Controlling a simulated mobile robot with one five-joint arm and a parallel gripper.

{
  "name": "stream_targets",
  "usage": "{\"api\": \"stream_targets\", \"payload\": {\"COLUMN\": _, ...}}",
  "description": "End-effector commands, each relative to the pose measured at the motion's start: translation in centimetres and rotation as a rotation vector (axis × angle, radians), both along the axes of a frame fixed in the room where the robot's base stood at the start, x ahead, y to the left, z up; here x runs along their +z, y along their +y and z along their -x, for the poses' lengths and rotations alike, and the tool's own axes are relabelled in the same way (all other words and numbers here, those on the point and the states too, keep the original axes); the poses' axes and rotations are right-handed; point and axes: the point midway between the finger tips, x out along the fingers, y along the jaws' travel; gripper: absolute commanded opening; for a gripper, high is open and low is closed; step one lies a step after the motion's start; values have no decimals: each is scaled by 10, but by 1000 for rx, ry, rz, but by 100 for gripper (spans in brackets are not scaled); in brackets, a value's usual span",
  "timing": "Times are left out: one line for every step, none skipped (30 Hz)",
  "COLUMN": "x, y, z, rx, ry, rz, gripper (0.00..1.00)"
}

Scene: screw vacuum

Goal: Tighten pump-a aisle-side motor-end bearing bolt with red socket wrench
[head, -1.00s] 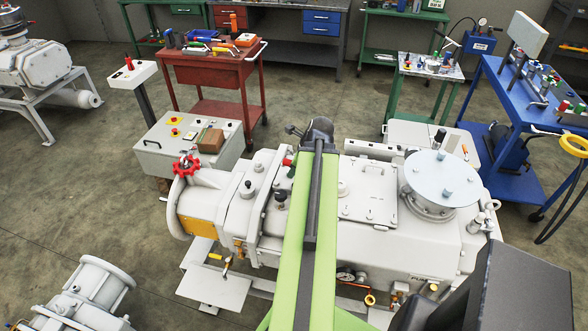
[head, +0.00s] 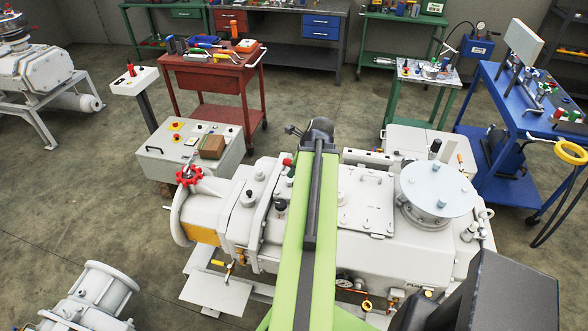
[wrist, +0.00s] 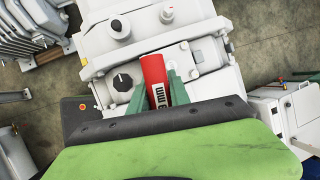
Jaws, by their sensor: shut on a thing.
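My gripper (wrist: 157,84) has its two green fingers shut on the red socket wrench (wrist: 154,67), a red cylinder with a white label in the wrist view. The wrench's far end points at the pale grey pump (wrist: 205,52); I cannot tell whether it touches the pump. In the head view the pump (head: 365,205) lies across the middle, with my green arm over it. A small bit of red (head: 287,162) shows left of my arm there, likely the wrench. The bearing bolt cannot be made out, and my arm hides part of the pump.
A control box (head: 165,150) and a red handwheel (head: 189,175) stand at the pump's left. A red tool cart (head: 215,80) is behind it. A blue bench (head: 500,100) stands at the right. Another machine (head: 75,300) is at the lower left. Open floor lies on the left.

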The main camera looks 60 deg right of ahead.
Motion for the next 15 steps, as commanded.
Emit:
{"api": "stream_targets", "payload": {"x": -1, "y": 0, "z": 0, "rx": 0, "ry": 0, "rz": 0, "gripper": 0}}
{"api": "stream_targets", "payload": {"x": -1, "y": 0, "z": 0, "rx": 0, "ry": 0, "rz": 0, "gripper": 0}}
{"api": "stream_targets", "payload": {"x": -1, "y": 0, "z": 0, "rx": 0, "ry": 0, "rz": 0, "gripper": 0}}
{"api": "stream_targets", "payload": {"x": -2, "y": 0, "z": 0, "rx": 0, "ry": 0, "rz": 0, "gripper": 0}}
{"api": "stream_targets", "payload": {"x": -5, "y": 0, "z": 0, "rx": 0, "ry": 0, "rz": 0, "gripper": 0}}
{"api": "stream_targets", "payload": {"x": -10, "y": 0, "z": 0, "rx": 0, "ry": 0, "rz": 0, "gripper": 0}}
{"api": "stream_targets", "payload": {"x": -15, "y": 0, "z": 0, "rx": 0, "ry": 0, "rz": 0, "gripper": 0}}
{"api": "stream_targets", "payload": {"x": -19, "y": 0, "z": 0, "rx": 0, "ry": 0, "rz": 0, "gripper": 0}}
{"api": "stream_targets", "payload": {"x": -21, "y": 0, "z": 0, "rx": 0, "ry": 0, "rz": 0, "gripper": 0}}
{"api": "stream_targets", "payload": {"x": -21, "y": 0, "z": 0, "rx": 0, "ry": 0, "rz": 0, "gripper": 0}}
{"api": "stream_targets", "payload": {"x": -19, "y": 0, "z": 0, "rx": 0, "ry": 0, "rz": 0, "gripper": 0}}
{"api": "stream_targets", "payload": {"x": -17, "y": 0, "z": 0, "rx": 0, "ry": 0, "rz": 0, "gripper": 0}}
{"api": "stream_targets", "payload": {"x": -17, "y": 0, "z": 0, "rx": 0, "ry": 0, "rz": 0, "gripper": 0}}
{"api": "stream_targets", "payload": {"x": -17, "y": 0, "z": 0, "rx": 0, "ry": 0, "rz": 0, "gripper": 0}}
{"api": "stream_targets", "payload": {"x": -17, "y": 0, "z": 0, "rx": 0, "ry": 0, "rz": 0, "gripper": 0}}
